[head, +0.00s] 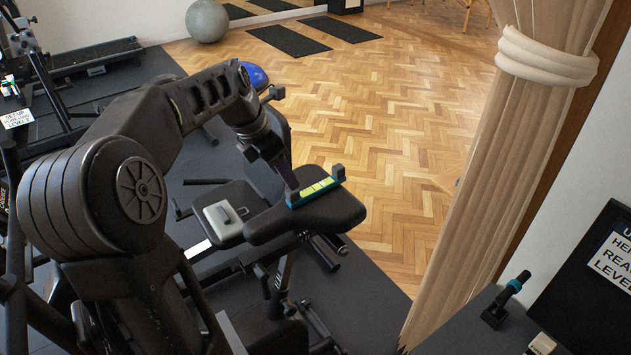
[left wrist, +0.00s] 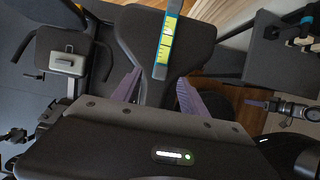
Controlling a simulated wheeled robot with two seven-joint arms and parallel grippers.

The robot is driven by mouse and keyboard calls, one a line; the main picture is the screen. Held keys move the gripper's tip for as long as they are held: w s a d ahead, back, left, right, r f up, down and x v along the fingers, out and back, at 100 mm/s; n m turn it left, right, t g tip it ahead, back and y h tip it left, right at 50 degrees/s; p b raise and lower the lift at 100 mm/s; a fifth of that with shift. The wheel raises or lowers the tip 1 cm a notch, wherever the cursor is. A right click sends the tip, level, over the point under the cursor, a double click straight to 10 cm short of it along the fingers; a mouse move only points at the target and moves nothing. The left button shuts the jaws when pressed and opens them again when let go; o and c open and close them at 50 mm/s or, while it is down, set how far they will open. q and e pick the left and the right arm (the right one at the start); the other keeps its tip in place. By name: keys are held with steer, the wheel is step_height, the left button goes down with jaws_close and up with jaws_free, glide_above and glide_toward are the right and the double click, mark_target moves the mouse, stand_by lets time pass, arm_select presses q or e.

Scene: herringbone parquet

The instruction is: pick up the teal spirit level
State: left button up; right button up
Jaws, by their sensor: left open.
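The teal spirit level (head: 316,190) has yellow panels and dark raised ends. It lies on a black bench pad (head: 300,222) in the head view. In the left wrist view the teal spirit level (left wrist: 167,42) lies lengthwise on the pad, ahead of the fingers. My left gripper (head: 290,187) is at the left end of the level in the head view. In the left wrist view its purple fingers (left wrist: 157,95) are apart, with nothing held between them. What looks like my right gripper (left wrist: 272,105) shows at the right edge of the left wrist view, too small to judge.
A grey box with a handle (head: 221,213) sits on a second pad beside the level. A beige curtain (head: 500,150) stands on the right. A dark table with a teal-ringed handle tool (head: 507,298) is at the lower right.

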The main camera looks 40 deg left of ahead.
mark_target(297, 191)
arm_select(q)
steer(key=shift+x, duration=1.35)
steer(key=shift+p+x, duration=0.75)
steer(key=shift+x, duration=1.9)
steer(key=shift+r, duration=0.1)
jaws_close()
